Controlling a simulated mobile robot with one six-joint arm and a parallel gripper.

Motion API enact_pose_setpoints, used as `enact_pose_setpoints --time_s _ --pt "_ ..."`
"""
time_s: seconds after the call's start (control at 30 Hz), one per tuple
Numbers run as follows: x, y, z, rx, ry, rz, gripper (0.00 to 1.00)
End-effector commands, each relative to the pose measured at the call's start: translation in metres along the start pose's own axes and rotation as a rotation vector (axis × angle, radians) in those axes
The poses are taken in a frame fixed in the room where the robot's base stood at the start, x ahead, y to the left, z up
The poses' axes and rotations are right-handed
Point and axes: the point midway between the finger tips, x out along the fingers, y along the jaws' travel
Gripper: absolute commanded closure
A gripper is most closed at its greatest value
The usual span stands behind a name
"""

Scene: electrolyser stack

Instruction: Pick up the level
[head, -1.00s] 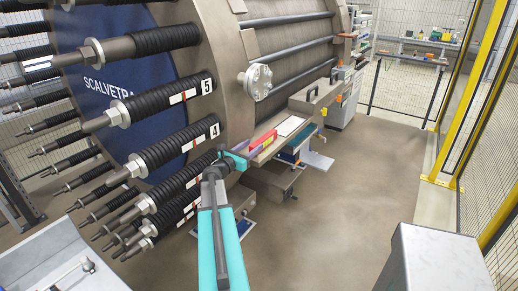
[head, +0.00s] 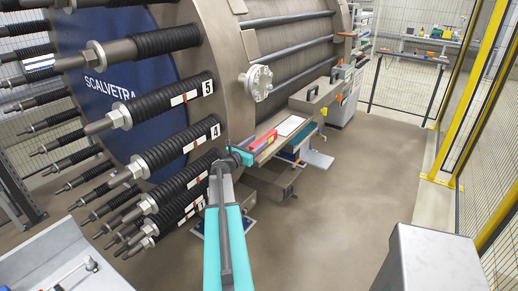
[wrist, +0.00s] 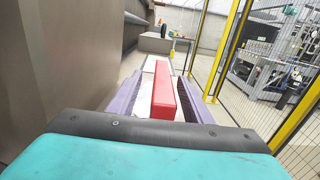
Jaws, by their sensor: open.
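A red bar-shaped object, which looks like the level (wrist: 163,98), lies lengthwise on a pale narrow shelf in the wrist view. In the head view the red level (head: 266,139) is on the shelf beside the big cylinder, just beyond my gripper (head: 243,155). In the wrist view my gripper (wrist: 160,82) is open, with a purple finger on each side of the level. I see a gap between the level and the right finger; whether the left finger touches it I cannot tell.
The large stack (head: 245,45) stands close along the left of the shelf. A white sheet (head: 291,125) and a grey box (head: 315,95) lie farther along. A grey cabinet (head: 428,260) is at the lower right.

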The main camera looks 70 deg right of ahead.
Motion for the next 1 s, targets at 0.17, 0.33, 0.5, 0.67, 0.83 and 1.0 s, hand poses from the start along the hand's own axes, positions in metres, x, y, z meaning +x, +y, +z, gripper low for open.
enact_pose_setpoints --time_s 0.17,0.33,0.5,0.67,0.83,1.0 --pt "0.021 0.000 0.002 0.000 0.001 -0.001 0.55" --pt "0.030 -0.001 0.001 0.000 0.001 -0.001 0.55" --pt "0.031 -0.001 0.000 0.000 0.000 0.000 0.55" --pt "0.031 -0.002 0.000 0.000 0.001 -0.001 0.55" --pt "0.031 -0.002 0.000 0.000 0.001 -0.001 0.55" --pt "0.032 -0.002 0.000 0.000 0.001 -0.002 0.65"
